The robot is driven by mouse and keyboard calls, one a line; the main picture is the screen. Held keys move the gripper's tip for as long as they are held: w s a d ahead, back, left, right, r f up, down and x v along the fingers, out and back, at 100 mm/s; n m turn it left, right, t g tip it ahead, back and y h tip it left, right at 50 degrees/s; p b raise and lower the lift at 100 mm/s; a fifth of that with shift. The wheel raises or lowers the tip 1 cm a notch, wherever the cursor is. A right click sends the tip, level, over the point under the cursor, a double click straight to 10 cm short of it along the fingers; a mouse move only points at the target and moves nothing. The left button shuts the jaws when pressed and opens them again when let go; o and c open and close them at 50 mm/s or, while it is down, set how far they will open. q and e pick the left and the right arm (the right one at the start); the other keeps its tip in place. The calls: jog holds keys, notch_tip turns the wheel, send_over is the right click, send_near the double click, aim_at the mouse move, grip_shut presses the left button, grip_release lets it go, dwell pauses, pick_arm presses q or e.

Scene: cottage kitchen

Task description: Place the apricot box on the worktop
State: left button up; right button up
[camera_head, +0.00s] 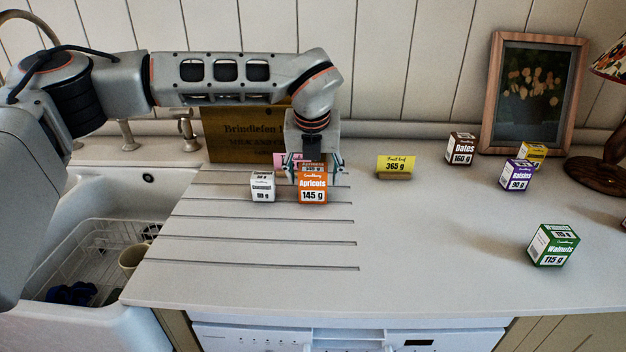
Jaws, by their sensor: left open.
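The apricot box (312,190) is orange with a white label reading "Apricots 145 g". It stands upright on the grooved part of the pale worktop (420,255). My left gripper (314,168) points down directly over or just behind the box, with its fingers apart near the box's top. Whether the fingers touch the box cannot be told. A pink card or box is partly hidden behind the gripper. My right gripper is not in view.
A white coconut box (262,186) stands close left of the apricot box. Right are a yellow "365 g" card (395,166), dates (460,149), raisins (515,175) and walnuts (553,245) boxes. A sink (150,178) lies left. The worktop's front middle is clear.

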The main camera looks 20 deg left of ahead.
pick_arm(q)
jog(key=p+v, duration=0.1)
jog(key=v, duration=0.8)
jog(key=shift+r, duration=0.15)
jog(key=shift+s, duration=0.25)
